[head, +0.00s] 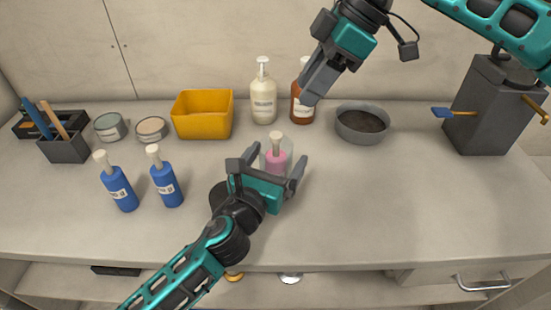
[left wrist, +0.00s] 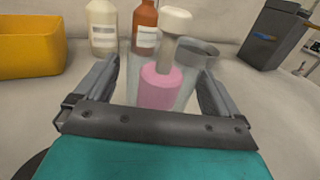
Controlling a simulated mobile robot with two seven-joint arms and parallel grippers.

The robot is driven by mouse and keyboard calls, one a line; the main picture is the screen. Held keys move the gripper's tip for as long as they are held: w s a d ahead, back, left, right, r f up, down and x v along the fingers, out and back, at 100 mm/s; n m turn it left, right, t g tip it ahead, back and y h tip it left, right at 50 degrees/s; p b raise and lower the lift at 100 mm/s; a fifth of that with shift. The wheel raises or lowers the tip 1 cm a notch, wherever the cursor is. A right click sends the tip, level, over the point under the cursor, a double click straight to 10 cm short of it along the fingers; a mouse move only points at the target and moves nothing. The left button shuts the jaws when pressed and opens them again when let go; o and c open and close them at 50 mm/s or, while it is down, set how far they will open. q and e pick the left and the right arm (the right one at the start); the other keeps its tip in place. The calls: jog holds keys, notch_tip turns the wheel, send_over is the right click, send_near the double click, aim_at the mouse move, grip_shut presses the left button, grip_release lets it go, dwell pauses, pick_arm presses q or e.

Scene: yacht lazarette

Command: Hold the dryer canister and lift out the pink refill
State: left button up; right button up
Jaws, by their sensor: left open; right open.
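The dryer canister (head: 288,148) is a clear cup standing upright on the counter. The pink refill (head: 276,161) sits inside it, with a pale knobbed stem sticking up above the rim. My left gripper (head: 277,165) is open, with one finger on each side of the canister. The left wrist view shows the pink refill (left wrist: 160,90) and the clear canister (left wrist: 186,77) between the spread fingers; contact cannot be made out. My right gripper (head: 313,90) is open and empty, raised above the counter near the brown bottle, up and right of the canister.
A yellow bin (head: 203,115), cream bottle (head: 263,95), brown bottle (head: 301,105) and grey bowl (head: 362,124) stand behind the canister. Two blue bottles (head: 166,181) stand left. A dark grey box (head: 490,108) is at right. The counter's right front is clear.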

pick_arm(q)
jog(key=c, duration=1.3)
pick_arm(e)
jog(key=shift+c, duration=0.3)
